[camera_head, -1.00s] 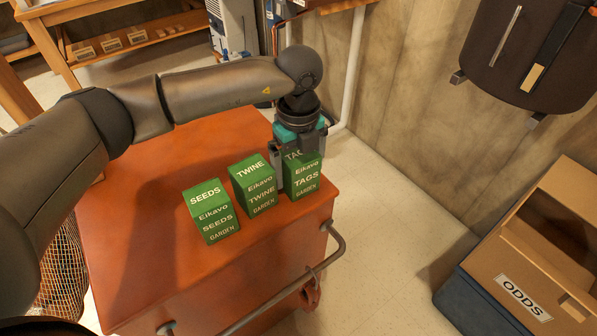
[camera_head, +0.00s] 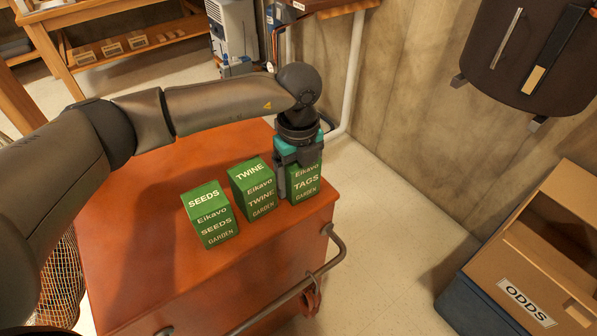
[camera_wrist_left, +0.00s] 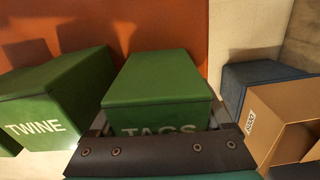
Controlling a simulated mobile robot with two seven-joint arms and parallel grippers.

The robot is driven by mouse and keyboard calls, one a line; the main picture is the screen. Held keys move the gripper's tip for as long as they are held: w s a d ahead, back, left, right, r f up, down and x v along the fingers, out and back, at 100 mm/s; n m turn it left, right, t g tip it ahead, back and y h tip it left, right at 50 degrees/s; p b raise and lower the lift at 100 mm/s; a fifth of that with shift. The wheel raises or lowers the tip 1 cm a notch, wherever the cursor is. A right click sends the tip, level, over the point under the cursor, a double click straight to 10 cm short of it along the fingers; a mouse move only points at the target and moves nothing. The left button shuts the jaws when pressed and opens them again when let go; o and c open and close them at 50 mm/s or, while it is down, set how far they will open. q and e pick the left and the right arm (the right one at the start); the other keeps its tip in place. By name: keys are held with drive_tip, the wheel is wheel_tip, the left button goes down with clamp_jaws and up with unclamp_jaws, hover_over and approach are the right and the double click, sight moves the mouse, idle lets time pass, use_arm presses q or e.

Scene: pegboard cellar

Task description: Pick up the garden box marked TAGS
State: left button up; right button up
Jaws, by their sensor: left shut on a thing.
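The green garden box marked TAGS (camera_head: 306,184) stands at the right end of a row on the orange cart top (camera_head: 150,220). My left gripper (camera_head: 298,175) comes down over it from above and is shut on it, hiding its top and left side in the head view. In the left wrist view the TAGS box (camera_wrist_left: 158,80) sits between the fingers. I cannot see a gap between the box and the cart top. The green TWINE box (camera_head: 252,187) stands close to its left, and the green SEEDS box (camera_head: 210,215) is farther left. My right gripper is not in view.
A metal rail (camera_head: 290,293) runs along the cart's front edge. A cardboard box marked ODDS (camera_head: 530,270) sits on a blue container at the right. A concrete wall and a white pipe (camera_head: 354,75) stand behind. Floor between cart and ODDS box is clear.

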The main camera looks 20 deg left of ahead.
use_arm(q)
drive_tip(key=c, duration=0.5)
drive_tip(key=shift+c, duration=0.2)
drive_tip(key=shift+r, duration=0.15)
